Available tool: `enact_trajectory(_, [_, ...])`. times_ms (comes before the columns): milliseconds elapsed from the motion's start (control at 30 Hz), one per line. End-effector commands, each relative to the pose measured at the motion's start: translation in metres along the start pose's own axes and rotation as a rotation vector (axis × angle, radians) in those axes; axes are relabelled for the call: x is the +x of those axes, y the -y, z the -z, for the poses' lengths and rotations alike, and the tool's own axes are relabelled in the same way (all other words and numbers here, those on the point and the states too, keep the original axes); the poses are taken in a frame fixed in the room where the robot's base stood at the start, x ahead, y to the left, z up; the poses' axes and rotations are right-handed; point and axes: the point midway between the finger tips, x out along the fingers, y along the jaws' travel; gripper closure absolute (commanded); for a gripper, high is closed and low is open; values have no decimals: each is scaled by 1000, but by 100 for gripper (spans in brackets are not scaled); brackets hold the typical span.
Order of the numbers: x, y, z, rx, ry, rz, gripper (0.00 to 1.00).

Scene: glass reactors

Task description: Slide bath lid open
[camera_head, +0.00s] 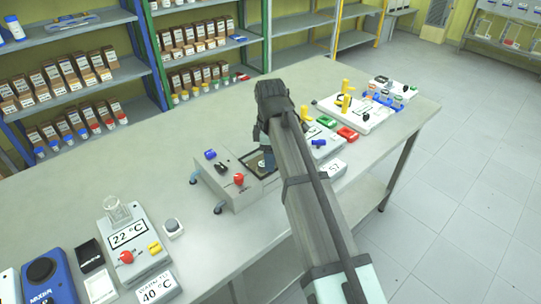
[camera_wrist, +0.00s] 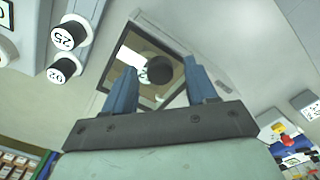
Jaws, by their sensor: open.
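My gripper (camera_wrist: 160,66) is open, with one blue finger on each side of the knob in this view. Contact cannot be told. In the head view my gripper (camera_head: 265,160) points down over the bath.
A 22 °C unit (camera_head: 142,257) with a glass vessel stands at front left, beside a blue mixer (camera_head: 50,281). Trays with red and green pieces and a white board (camera_head: 357,115) lie right of my arm. Shelves of boxes (camera_head: 68,75) stand behind the bench.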

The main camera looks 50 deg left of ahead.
Motion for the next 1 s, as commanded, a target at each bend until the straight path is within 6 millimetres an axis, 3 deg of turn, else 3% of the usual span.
enact_trajectory(67, [0,0,0,0,0,0,49])
enact_trajectory(600, [0,0,0,0,0,0,100])
enact_trajectory(1000, [-1,-4,4,-1,0,0,100])
